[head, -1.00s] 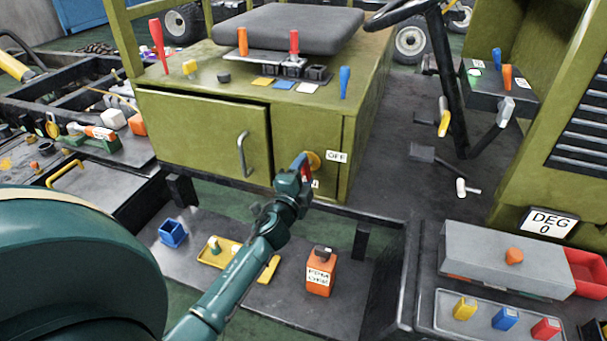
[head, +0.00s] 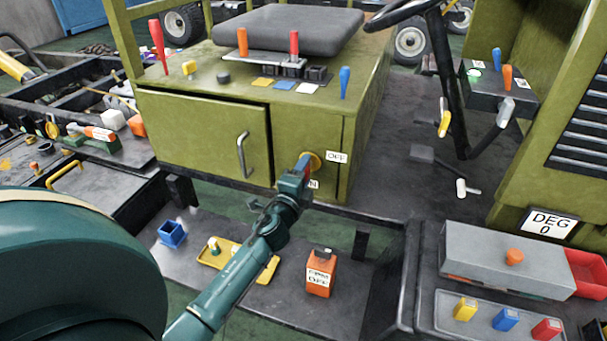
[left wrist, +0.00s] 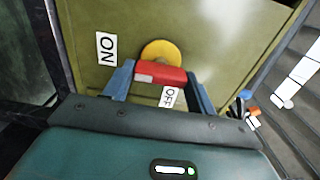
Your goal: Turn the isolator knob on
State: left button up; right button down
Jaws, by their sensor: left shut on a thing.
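The isolator knob has a red handle (left wrist: 160,74) on a yellow disc (left wrist: 162,51), on the front of the olive-green cabinet. In the head view the disc (head: 314,158) shows just beyond my left gripper (head: 302,168). My left gripper (left wrist: 160,84) is shut on the red handle, one blue finger at each end. In the left wrist view a pale mark shows at the handle's left end, on the side of the ON label (left wrist: 106,48). The OFF label (left wrist: 169,97) lies below the handle there. In the head view, OFF (head: 337,157) is right of the disc. My right gripper is not in view.
The cabinet door with its handle (head: 241,155) is left of the knob. Below lie a blue bin (head: 172,234), a yellow tray (head: 212,259) and an orange bottle (head: 320,276). A grey box (head: 480,257) stands at the right.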

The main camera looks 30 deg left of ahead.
pick_arm(q)
jog(key=o, duration=1)
jog(key=b+v, duration=0.1)
jog(key=v, duration=1.2)
jog(key=shift+s+d, duration=0.1)
